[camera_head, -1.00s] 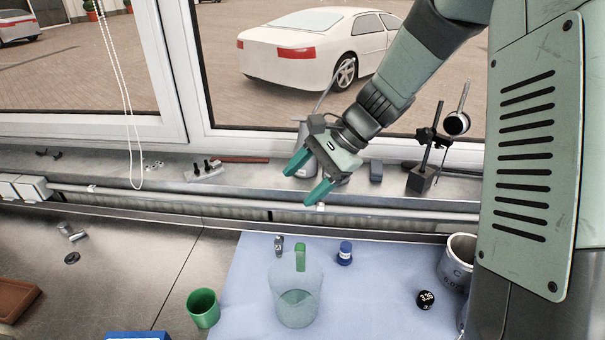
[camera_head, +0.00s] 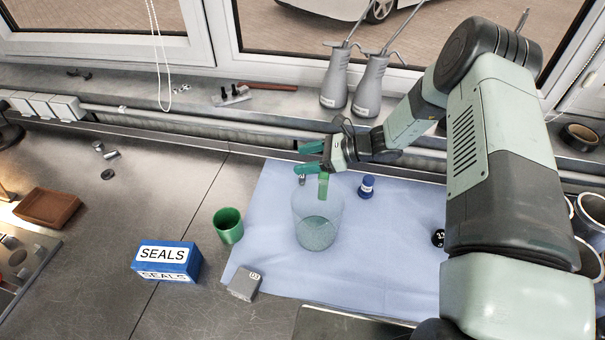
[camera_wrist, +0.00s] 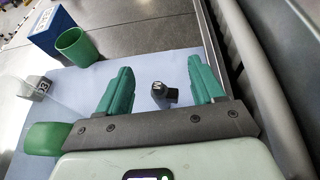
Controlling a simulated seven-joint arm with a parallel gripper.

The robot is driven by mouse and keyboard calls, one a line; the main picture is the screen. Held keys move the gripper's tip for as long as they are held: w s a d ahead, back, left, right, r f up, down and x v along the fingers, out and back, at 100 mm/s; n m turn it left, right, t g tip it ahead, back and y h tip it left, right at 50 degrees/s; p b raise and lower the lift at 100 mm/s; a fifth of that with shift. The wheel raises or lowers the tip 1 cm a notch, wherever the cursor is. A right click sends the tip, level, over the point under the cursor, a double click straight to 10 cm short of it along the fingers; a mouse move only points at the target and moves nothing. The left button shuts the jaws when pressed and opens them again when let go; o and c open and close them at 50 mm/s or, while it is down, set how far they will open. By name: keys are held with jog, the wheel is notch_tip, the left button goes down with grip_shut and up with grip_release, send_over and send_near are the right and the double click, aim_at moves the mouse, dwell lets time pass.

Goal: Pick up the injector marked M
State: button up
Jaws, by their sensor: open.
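My gripper (camera_head: 304,158) is open and empty at the back edge of the blue cloth (camera_head: 270,200), above the back of the clear jug (camera_head: 318,222). In the wrist view, a small dark injector (camera_wrist: 164,95) with a light letter on its top shows between the open green fingers (camera_wrist: 160,70). The letter looks like M or N; I cannot tell for sure. In the head view the injector (camera_head: 302,179) is mostly hidden under the gripper and behind the jug.
The jug's green handle (camera_head: 323,186) is very close to my gripper and shows beside it in the wrist view (camera_wrist: 45,138). A green cup (camera_head: 229,226), a SEALS box (camera_head: 166,262) and a grey block (camera_head: 245,285) are nearer.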

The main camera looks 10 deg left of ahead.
notch_tip(320, 180, down, 3)
jog(key=shift+r, duration=0.15)
jog(key=shift+s+a+f, duration=0.1)
jog(key=shift+a+f, duration=0.6)
jog(key=shift+a, duration=0.25)
jog(key=shift+a+f, duration=0.15)
jog(key=shift+a, duration=0.3)
jog(key=c, duration=1)
